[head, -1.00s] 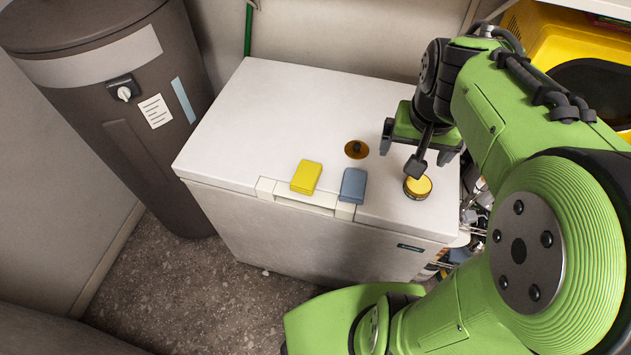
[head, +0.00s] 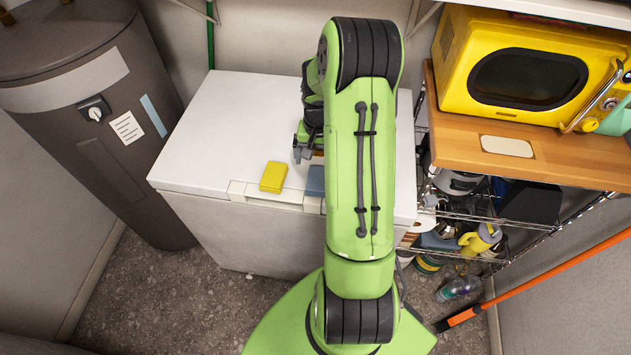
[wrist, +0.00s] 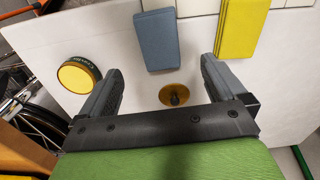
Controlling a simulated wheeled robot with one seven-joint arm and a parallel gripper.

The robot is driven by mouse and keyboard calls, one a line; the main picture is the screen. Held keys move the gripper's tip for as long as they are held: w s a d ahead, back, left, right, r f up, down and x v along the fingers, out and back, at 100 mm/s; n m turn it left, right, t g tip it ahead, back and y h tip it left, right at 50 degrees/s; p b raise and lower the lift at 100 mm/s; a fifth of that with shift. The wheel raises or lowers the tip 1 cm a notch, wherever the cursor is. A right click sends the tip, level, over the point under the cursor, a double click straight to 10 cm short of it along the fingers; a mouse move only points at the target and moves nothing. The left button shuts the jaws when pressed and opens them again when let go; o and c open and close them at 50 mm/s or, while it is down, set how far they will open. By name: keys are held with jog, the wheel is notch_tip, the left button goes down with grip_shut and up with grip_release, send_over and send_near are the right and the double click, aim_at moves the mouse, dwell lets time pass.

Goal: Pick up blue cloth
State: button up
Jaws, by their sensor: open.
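The blue cloth (head: 315,180) is a flat blue-grey rectangle on the front part of the white chest freezer's lid. In the head view my arm hides part of it. In the wrist view the blue cloth (wrist: 158,40) lies ahead of my gripper, roughly between the lines of its fingers but beyond their tips. My gripper (wrist: 160,80) is open and empty above the lid. In the head view my gripper (head: 302,152) is mostly hidden by the arm, just behind the cloths.
A yellow cloth (head: 273,177) lies left of the blue one on the freezer lid (head: 220,130). In the wrist view a round tin (wrist: 78,76) and a brown disc with a knob (wrist: 174,95) also sit on the lid. A yellow microwave (head: 520,75) stands on the shelf at right.

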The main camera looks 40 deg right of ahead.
aim_at(318, 178)
notch_tip(318, 178, down, 8)
jog(key=shift+s+a, duration=0.1)
jog(key=shift+s, duration=0.05)
jog(key=shift+r, duration=0.1)
jog(key=c, duration=1.1)
jog(key=shift+r, duration=0.1)
notch_tip(318, 178, up, 10)
jog(key=shift+f, duration=0.1)
